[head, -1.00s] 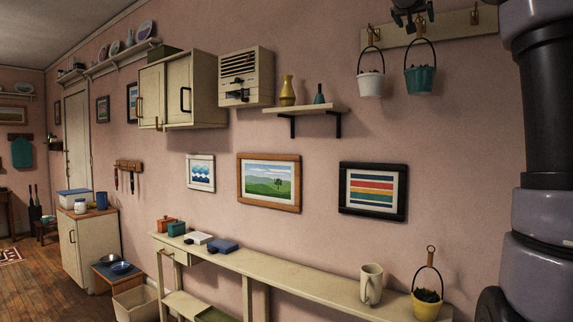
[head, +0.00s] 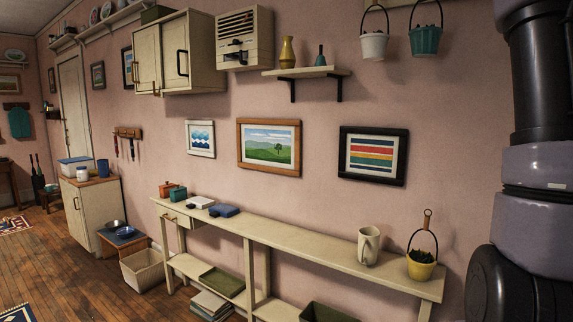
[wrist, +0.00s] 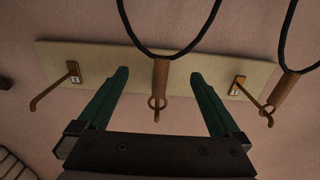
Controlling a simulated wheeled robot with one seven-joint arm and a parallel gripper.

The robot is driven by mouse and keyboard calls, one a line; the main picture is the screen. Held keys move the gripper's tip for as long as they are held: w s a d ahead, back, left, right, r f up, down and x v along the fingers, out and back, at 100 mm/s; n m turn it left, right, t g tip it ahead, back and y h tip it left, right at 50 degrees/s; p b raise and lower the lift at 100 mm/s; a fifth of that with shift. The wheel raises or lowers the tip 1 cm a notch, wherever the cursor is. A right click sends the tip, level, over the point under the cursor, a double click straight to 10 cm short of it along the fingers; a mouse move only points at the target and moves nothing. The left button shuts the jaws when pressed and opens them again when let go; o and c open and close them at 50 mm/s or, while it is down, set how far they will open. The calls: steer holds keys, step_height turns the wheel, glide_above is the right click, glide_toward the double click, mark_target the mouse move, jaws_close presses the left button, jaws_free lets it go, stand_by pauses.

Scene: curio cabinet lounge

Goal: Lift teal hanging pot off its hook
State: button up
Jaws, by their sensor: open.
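The teal hanging pot (head: 425,41) hangs on the wall at the top right of the head view, right of a white pot. Its hook is out of frame there. In the wrist view a black wire bail with a wooden grip (wrist: 161,80), apparently the teal pot's, ends in a ring at the middle hook (wrist: 156,117). My gripper (wrist: 158,76) is open, one green finger on each side of this grip, with gaps. I cannot tell how far the fingertips are from it in depth. The pot's body is outside the wrist view.
The white hanging pot (head: 374,46) is close beside the teal one. Its grip (wrist: 284,90) hangs at the right hook in the wrist view. The left hook (wrist: 72,72) is empty on the cream board (wrist: 110,62). A shelf console (head: 320,244) with a yellow pot (head: 420,268) stands below.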

jaws_close()
steer(key=shift+r, duration=0.6)
steer(key=shift+s, duration=0.1)
stand_by(0.3)
steer(key=shift+v, duration=1.7)
steer(key=shift+a, duration=0.1)
steer(key=shift+v, duration=3)
